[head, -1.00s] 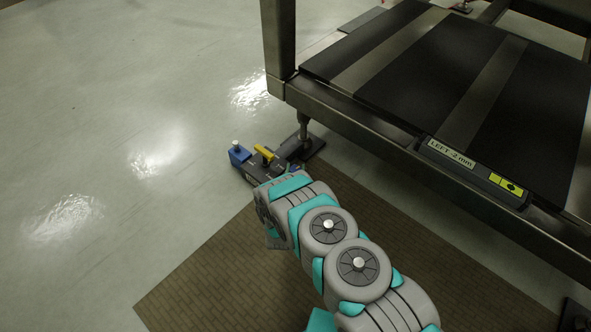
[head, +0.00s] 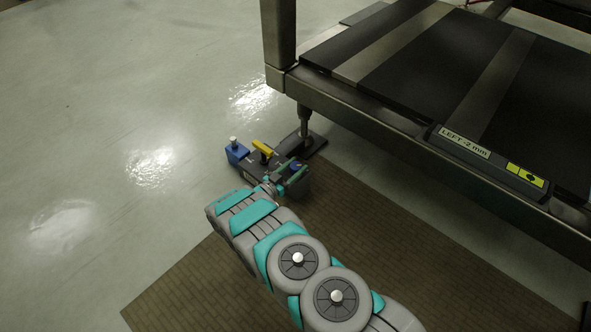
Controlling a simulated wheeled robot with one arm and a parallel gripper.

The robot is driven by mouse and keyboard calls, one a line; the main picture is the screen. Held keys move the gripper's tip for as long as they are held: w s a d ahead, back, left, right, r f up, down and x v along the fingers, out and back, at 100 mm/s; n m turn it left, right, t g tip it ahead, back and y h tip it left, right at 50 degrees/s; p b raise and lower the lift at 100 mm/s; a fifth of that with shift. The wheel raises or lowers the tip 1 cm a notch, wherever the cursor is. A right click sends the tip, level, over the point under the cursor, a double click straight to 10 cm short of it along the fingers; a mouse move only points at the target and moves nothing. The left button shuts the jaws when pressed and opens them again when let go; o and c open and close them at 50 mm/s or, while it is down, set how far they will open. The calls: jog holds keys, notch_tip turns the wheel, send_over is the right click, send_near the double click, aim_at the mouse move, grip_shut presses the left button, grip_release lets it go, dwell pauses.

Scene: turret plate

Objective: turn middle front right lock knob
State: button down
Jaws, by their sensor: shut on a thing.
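A low dark unit (head: 250,172) stands on the floor at the foot of a metal frame. It carries a blue block (head: 237,155) with a white-topped knob (head: 233,141) at its left end and a yellow handle (head: 262,146) in the middle. My gripper (head: 292,171), with teal fingers, is at the right end of this unit. It is shut on a small, dark blue lock knob (head: 296,166) there, which is mostly hidden between the fingers. How far the knob is turned cannot be made out.
The metal frame (head: 400,145) with its dark platform stands close on the right, its leg (head: 304,120) just behind the unit. A display reading "LEFT -2 mm" (head: 467,145) sits on its edge. A brown mat (head: 380,230) lies below. The floor at left is clear.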

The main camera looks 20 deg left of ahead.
aim_at(291, 170)
jog(key=shift+r, duration=0.1)
dwell(0.3)
jog(key=shift+c, duration=1.3)
grip_release()
jog(key=shift+w, duration=0.1)
jog(key=v, duration=0.8)
jog(key=shift+p, duration=0.35)
